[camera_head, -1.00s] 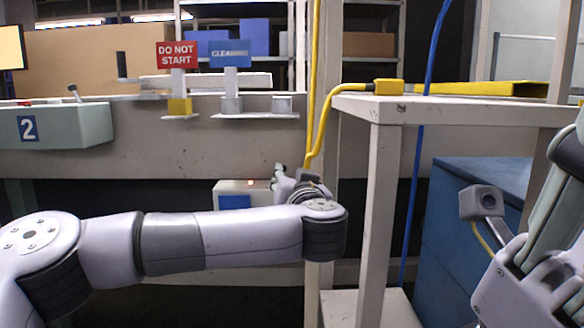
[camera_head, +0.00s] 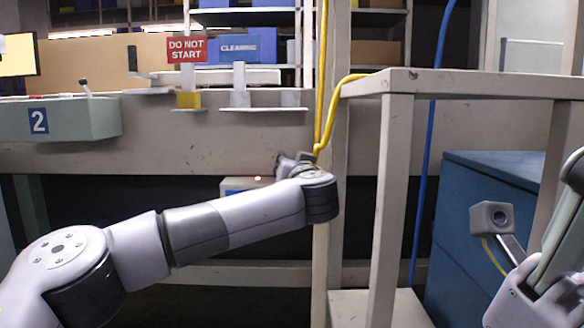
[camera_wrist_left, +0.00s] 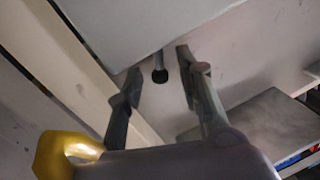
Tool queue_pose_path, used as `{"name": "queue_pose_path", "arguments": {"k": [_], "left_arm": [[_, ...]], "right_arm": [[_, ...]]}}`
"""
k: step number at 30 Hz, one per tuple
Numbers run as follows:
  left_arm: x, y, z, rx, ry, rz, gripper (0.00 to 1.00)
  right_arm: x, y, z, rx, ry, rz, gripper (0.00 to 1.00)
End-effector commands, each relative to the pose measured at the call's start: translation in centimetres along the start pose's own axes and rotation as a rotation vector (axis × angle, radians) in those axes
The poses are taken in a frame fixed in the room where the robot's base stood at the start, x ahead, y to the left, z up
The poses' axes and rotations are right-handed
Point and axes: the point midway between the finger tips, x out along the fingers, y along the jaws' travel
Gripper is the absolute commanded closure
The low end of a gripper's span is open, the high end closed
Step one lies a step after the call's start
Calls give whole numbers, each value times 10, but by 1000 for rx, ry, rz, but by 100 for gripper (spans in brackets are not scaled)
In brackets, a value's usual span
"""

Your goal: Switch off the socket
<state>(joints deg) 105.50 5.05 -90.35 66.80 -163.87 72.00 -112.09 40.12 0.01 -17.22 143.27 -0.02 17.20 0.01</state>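The socket box (camera_head: 238,184) is a pale box with a small glowing red-orange light on top. It sits low behind my left forearm, which hides much of it. In the left wrist view a pale box face (camera_wrist_left: 135,25) fills the top, with a short dark-tipped lever or knob (camera_wrist_left: 159,68) sticking out below it. My left gripper (camera_wrist_left: 157,66) is open, one finger on each side of that knob, with gaps visible on both sides. In the head view the left gripper (camera_head: 286,163) is small and partly hidden by my wrist. My right arm is at the right edge; its fingertips cannot be made out.
A pale post and table frame (camera_head: 395,180) stand just right of my left wrist. A yellow cable (camera_head: 325,120) runs down the post; a blue cable (camera_head: 424,170) hangs behind the frame. A blue cabinet (camera_head: 460,235) is at right. Signs (camera_head: 187,50) stand on the conveyor ledge.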

Motion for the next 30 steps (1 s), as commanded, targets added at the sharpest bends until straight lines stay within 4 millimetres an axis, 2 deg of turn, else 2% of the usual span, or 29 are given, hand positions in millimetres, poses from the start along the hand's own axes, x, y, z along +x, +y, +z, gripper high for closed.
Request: {"name": "queue_pose_path", "arguments": {"k": [2,14,30], "left_arm": [[0,0,0,0,0,0,73],[0,0,0,0,0,-1,99],[0,-2,-1,-40,-7,1,100]], "right_arm": [[0,0,0,0,0,0,60],[0,0,0,0,0,0,60],[3,1,1,0,0,0,60]]}}
